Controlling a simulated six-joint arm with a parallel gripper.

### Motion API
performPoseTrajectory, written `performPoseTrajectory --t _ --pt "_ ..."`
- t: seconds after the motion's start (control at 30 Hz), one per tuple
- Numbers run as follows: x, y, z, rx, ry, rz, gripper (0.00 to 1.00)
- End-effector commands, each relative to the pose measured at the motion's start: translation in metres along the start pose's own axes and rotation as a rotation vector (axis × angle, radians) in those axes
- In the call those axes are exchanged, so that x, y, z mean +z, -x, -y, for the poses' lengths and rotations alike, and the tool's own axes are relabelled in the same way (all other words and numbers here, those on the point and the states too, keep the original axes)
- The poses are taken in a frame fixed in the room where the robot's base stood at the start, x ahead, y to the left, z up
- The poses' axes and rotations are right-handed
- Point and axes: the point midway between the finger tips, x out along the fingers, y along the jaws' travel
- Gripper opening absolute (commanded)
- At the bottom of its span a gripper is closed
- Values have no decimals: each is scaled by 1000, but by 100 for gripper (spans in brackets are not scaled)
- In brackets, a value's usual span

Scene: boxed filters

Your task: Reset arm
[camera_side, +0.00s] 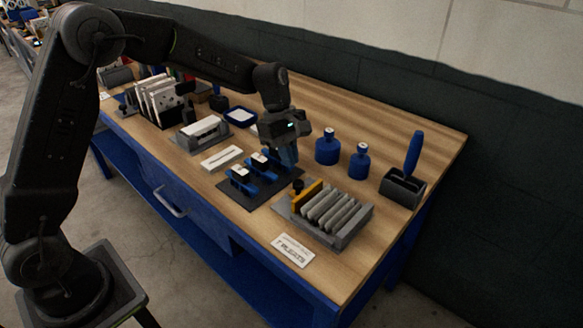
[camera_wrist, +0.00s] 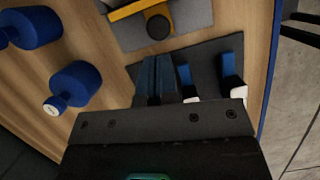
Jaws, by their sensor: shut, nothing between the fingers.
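My arm reaches over the wooden workbench from the left in the side view. My gripper (camera_side: 289,158) points down above the far end of a dark mat (camera_side: 255,193). The mat carries blue holders (camera_side: 243,187) with white-topped pieces. In the wrist view my gripper (camera_wrist: 157,62) shows its two blue fingers together, with nothing between them. The dark mat (camera_wrist: 207,56) lies below the fingers, and blue holders (camera_wrist: 232,80) stand beside them. I cannot tell how high the fingertips are above the mat.
A grey rack (camera_side: 346,233) of filters with an orange end plate (camera_side: 307,194) stands nearby. Two blue bottles (camera_side: 327,149) and a blue-handled brush (camera_side: 413,155) in a dark holder are to the right. A label card (camera_side: 293,250) lies at the front edge.

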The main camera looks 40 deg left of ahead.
Motion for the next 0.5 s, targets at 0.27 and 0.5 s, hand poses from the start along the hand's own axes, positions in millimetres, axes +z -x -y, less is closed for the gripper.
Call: performPoseTrajectory --t 0.27,0.5 --pt "0 50 -1 3 1 0 0" --pt "4 72 8 16 -43 -15 0"
